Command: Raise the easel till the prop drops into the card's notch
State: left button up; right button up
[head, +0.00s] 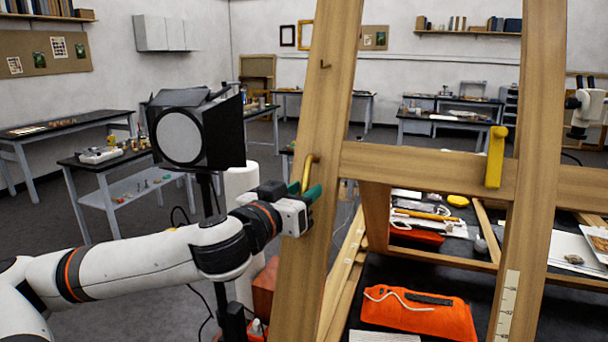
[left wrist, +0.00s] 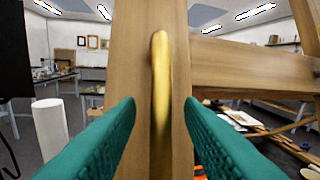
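The easel (head: 337,95) is a large wooden frame in front of me in the head view, with two posts and a crossbar. A brass handle (head: 309,172) is fixed on its left post. A yellow handle (head: 495,156) is on the crossbar near the right post. My left gripper (head: 304,192) is at the brass handle. In the left wrist view its teal fingers stand apart on either side of the brass handle (left wrist: 160,85), with gaps showing. A pale marked card (head: 508,305) is low on the right post. I cannot make out its notch or the prop. My right gripper is out of view.
A dark work table behind the easel holds an orange pouch (head: 420,311), a white cord and papers. A black studio lamp (head: 197,133) on a stand is close behind my left arm. Side tables (head: 105,165) stand farther back.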

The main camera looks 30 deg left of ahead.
pick_arm(q)
jog(key=shift+w+f, duration=0.1)
jog(key=shift+w, duration=0.55)
jog(key=shift+s, duration=0.1)
